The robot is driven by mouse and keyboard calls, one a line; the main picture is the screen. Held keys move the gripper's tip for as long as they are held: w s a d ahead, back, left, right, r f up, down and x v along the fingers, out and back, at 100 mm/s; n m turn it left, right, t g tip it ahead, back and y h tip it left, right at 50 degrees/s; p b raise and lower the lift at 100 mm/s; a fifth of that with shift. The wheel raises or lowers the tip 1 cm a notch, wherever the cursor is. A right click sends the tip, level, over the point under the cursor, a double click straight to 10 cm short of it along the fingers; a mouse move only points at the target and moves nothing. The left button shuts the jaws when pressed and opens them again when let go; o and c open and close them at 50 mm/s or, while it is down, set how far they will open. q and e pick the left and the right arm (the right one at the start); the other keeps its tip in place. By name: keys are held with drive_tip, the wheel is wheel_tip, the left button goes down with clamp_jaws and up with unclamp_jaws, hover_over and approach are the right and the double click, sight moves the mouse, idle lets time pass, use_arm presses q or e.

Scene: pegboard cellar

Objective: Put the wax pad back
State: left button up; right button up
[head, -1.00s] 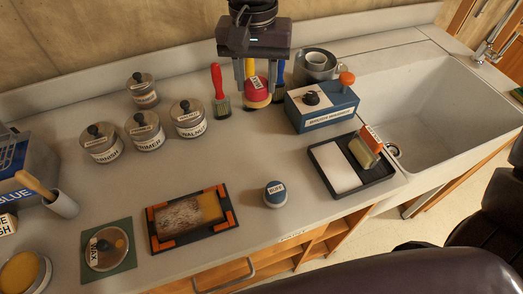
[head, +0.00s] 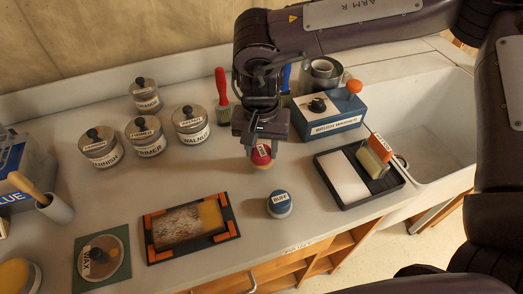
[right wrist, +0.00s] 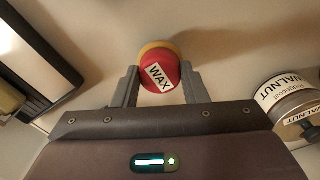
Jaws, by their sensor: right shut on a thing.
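The wax pad (head: 262,155), a round red pad with a yellow underside and a WAX label, is between the fingers of my right gripper (head: 261,145). In the right wrist view the two fingers press on either side of the pad (right wrist: 157,75), with its label facing the camera. The pad is over the middle of the counter, behind the blue BUFF pad (head: 279,203). Its gap above the counter is hard to judge. A round tin labelled WAX (head: 103,257) sits on a green mat (head: 122,279) at front left. My left gripper is out of view.
A framed wood panel (head: 190,228) lies at front centre. A black tray (head: 345,203) with a white pad is at right, before the blue brush washer (head: 335,125) and the sink (head: 420,120). Several labelled tins (head: 191,131) stand behind left. A red brush (head: 221,90) stands behind the gripper.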

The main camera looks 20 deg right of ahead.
sight(261, 151)
drive_tip(key=shift+f, duration=0.85)
drive_tip(key=o, duration=1.1)
drive_tip(key=shift+f, duration=0.1)
wheel_tip(261, 151, up, 12)
drive_tip(key=shift+r+p, duration=0.2)
drive_tip(key=shift+p, duration=0.15)
drive_tip(key=shift+a, duration=0.1)
